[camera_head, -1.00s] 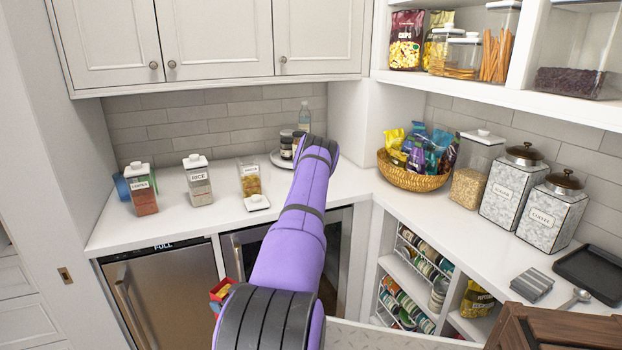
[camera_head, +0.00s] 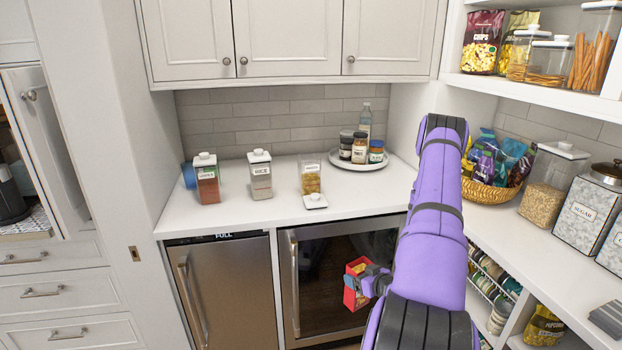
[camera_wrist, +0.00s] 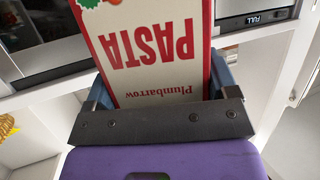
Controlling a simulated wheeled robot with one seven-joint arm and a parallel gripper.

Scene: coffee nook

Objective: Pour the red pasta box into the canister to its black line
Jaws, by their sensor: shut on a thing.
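The red pasta box (camera_head: 355,284) is held by my gripper (camera_head: 369,284) low in front of the glass-door fridge, below counter height. In the wrist view the pasta box (camera_wrist: 150,52) fills the space between the fingers, its label upside down. A clear canister (camera_head: 311,178), partly filled with yellow pasta, stands open on the left counter. Its white lid (camera_head: 315,201) lies on the counter in front of it. The canister's black line is too small to make out.
Lidded canisters of lentils (camera_head: 207,183) and rice (camera_head: 260,180) stand left of the open canister. A round tray (camera_head: 378,165) with jars and a bottle is behind right. A wicker basket (camera_head: 483,192) sits on the right counter. Upper cabinets (camera_head: 290,40) hang above.

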